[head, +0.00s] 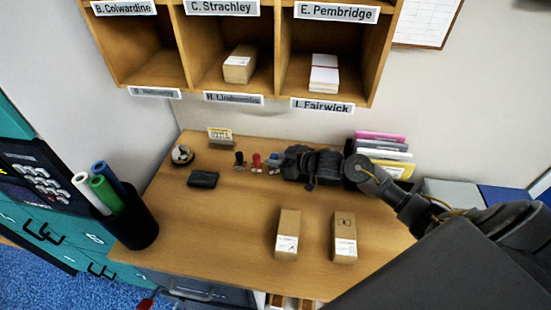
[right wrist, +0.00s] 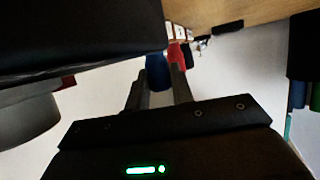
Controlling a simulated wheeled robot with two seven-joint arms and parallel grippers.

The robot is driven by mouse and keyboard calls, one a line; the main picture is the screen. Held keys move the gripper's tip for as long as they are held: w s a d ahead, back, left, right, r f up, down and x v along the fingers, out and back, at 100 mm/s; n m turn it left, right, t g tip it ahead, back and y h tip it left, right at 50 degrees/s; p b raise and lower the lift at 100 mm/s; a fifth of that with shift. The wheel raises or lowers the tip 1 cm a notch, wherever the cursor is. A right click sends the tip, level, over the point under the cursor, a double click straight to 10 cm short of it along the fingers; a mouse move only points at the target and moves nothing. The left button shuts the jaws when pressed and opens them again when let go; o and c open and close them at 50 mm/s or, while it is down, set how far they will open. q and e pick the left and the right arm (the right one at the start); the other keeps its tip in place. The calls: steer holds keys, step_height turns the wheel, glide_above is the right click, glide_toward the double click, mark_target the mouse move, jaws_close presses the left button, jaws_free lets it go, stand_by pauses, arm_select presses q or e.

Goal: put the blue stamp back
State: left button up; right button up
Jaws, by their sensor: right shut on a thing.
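The blue stamp (head: 273,160) is at the back of the wooden desk, at the right end of a row with a black stamp (head: 239,159) and a red stamp (head: 256,161). My right gripper (head: 279,160) reaches in from the right and is shut on the blue stamp. In the right wrist view the blue stamp (right wrist: 157,72) shows between the fingers (right wrist: 160,85), with the red stamp (right wrist: 175,55) just beyond. The gripper hides part of the blue stamp, and I cannot tell whether its base touches the desk. My left gripper is not in view.
Small white labels lie before the stamps. A dark ink pad (head: 203,179), a bell (head: 182,155) and a pen-holder-like black bin (head: 138,228) with rolls are left. Two cartons (head: 288,233) (head: 344,236) stand in front. Colored folders (head: 384,150) are behind my right arm. Pigeonholes (head: 220,90) hang above.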

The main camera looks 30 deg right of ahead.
steer(key=shift+f, duration=0.2)
steer(key=o, duration=0.8)
steer(key=shift+r, duration=0.1)
steer(key=shift+r, duration=0.15)
steer(key=shift+s+d, duration=0.2)
steer(key=shift+s, duration=0.05)
steer(key=b+v, duration=0.1)
steer(key=v, duration=1)
steer(key=shift+s+b, duration=0.25)
steer(key=shift+b, duration=0.15)
steer(key=shift+r, duration=0.15)
